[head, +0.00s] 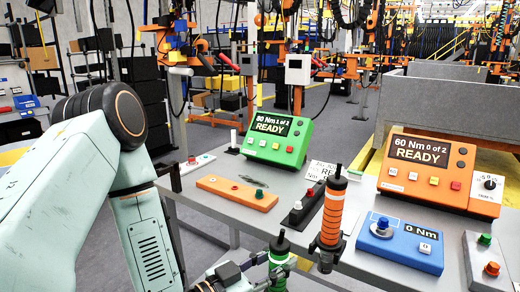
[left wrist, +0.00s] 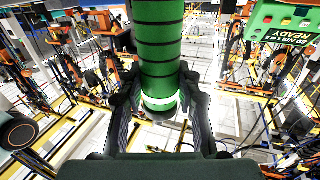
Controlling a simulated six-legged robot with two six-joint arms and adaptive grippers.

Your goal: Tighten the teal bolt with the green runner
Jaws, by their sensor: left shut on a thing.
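The green runner (head: 278,266) is an upright green cylinder with black bands and a dark top, at the bottom of the head view. My left gripper (head: 262,262) is shut around it, in front of the table edge. In the left wrist view the green runner (left wrist: 160,45) stands between the two dark fingers of my left gripper (left wrist: 158,78); its lower end has a white band. A dark teal bolt (head: 259,194) stands on the orange bar (head: 225,190) on the table, beyond the runner and apart from it. My right gripper is not in view.
The green controller (head: 278,138) reads 80 Nm, 1 of 2, READY. The orange controller (head: 425,170) reads 60 Nm, 0 of 2. The orange runner (head: 332,215) stands upright at the table's front edge. A blue block (head: 402,243) with a knob lies to its right.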

